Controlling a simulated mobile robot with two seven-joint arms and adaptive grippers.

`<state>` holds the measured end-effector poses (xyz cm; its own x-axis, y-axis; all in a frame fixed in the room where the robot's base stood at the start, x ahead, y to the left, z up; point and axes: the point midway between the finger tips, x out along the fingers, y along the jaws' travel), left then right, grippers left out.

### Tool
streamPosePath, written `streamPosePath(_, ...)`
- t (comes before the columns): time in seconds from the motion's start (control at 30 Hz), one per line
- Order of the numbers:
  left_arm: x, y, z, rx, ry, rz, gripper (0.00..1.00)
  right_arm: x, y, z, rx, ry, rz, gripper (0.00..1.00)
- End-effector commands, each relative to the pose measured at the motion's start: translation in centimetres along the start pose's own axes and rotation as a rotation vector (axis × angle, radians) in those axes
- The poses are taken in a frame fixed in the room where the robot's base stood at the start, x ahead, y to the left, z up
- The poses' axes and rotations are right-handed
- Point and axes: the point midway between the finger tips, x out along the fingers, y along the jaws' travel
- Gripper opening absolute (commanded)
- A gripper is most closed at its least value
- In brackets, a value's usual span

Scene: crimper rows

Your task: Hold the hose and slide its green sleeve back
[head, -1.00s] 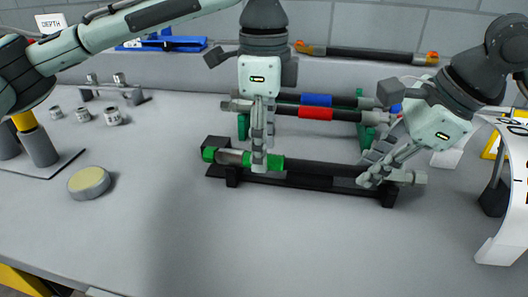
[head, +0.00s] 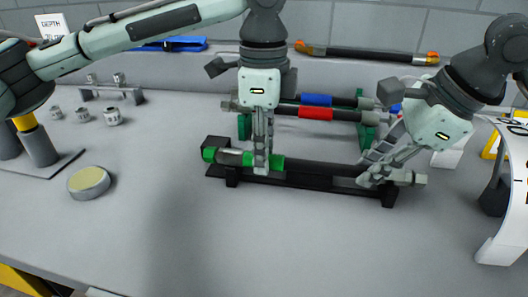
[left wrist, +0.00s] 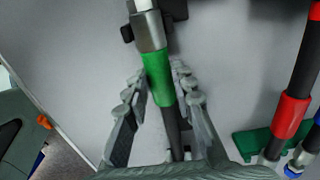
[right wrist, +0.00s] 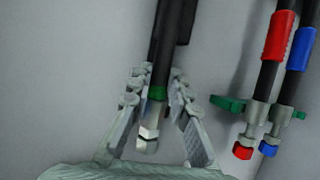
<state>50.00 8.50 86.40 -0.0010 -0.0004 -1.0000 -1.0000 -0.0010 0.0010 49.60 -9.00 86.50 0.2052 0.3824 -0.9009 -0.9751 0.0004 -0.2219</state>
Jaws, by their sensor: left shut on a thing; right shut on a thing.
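The black hose (head: 320,170) lies along a low dark cradle (head: 290,182), with a metal fitting (head: 230,157) at its left end. The green sleeve (head: 277,165) is around the hose right beside that fitting; in the left wrist view the sleeve (left wrist: 158,78) appears to meet it. My left gripper (head: 262,168) comes from above and is shut on the sleeve, hiding its middle.
Behind stand hoses with a red sleeve (head: 315,113) and a blue sleeve (head: 317,100) on green supports. A round tin (head: 89,182) lies at left. A curved white sign (head: 510,200) stands at right. The front table is clear.

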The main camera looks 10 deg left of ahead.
Motion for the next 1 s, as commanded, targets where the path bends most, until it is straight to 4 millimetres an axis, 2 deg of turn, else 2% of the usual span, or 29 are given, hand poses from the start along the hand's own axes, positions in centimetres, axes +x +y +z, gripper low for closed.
streamPosePath(0.37, -0.1, -0.1, -0.1, -0.001, 0.000, -0.002, 0.00, 0.0, 0.0, 0.0, -0.001, -0.001, 0.000, 0.00)
streamPosePath(1.0, -0.1, -0.1, -1.8, 0.002, 0.003, -0.003, 0.00, 0.0, 0.0, 0.1, -0.002, -0.002, 0.001, 0.00)
